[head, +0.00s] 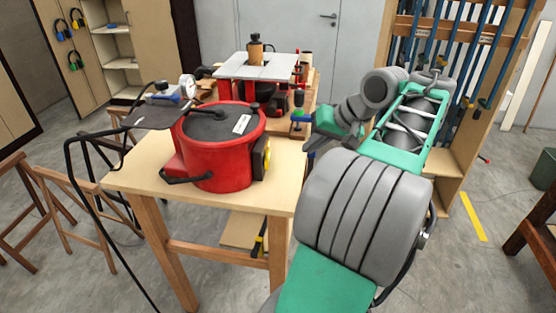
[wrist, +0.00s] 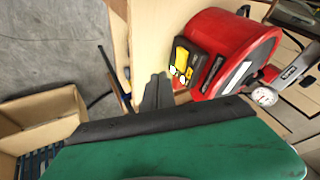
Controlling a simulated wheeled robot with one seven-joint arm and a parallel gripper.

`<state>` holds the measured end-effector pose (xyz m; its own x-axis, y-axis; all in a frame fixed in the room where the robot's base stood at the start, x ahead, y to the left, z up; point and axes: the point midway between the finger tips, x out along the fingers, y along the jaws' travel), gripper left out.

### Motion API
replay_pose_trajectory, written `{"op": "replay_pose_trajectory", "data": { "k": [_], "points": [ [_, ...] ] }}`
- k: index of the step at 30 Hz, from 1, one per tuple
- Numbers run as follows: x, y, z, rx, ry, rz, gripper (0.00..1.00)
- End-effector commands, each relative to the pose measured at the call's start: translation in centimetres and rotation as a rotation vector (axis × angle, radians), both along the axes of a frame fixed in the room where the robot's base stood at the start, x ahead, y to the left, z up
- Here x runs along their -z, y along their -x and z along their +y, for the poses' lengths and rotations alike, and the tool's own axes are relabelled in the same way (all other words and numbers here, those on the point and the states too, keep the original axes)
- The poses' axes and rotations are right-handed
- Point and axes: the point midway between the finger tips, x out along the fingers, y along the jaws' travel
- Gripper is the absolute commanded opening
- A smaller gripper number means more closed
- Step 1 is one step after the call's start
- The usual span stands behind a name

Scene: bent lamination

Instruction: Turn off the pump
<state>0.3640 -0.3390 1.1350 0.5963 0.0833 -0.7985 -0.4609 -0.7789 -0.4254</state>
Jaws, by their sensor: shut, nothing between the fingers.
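The pump, a red drum-shaped body (head: 212,150) with a dark grey lid, stands on the wooden table in the head view. It also shows at the top right of the wrist view (wrist: 232,45). A dark box with a yellow face (wrist: 187,62) is on its side; in the head view only a yellow edge (head: 266,156) of it shows. My gripper (head: 312,144) is shut and empty, to the right of the pump and apart from it. Its dark fingers (wrist: 157,92) point toward the table beside the box in the wrist view. The switch's setting is too small to tell.
The light wooden table (head: 140,178) has free room in front of the pump. A pressure gauge (head: 188,84) and dark hose are behind and left. A grey-topped machine (head: 255,68) stands behind. A clamp rack (head: 462,45) is at the right. A cardboard box (wrist: 40,115) is at the wrist view's left.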

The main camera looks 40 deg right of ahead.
Motion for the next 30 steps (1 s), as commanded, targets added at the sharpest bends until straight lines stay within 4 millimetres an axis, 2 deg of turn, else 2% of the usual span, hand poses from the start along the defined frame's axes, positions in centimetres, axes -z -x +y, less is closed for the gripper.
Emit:
{"op": "replay_pose_trajectory", "data": {
  "k": [15,21,30],
  "points": [
    [8.1,-6.1,1.1,-0.004,0.000,0.001,0.00],
    [7.7,-8.1,3.3,-0.003,0.001,0.001,0.00],
    [7.7,-8.5,3.7,0.000,0.001,0.001,0.00]
  ]
}}
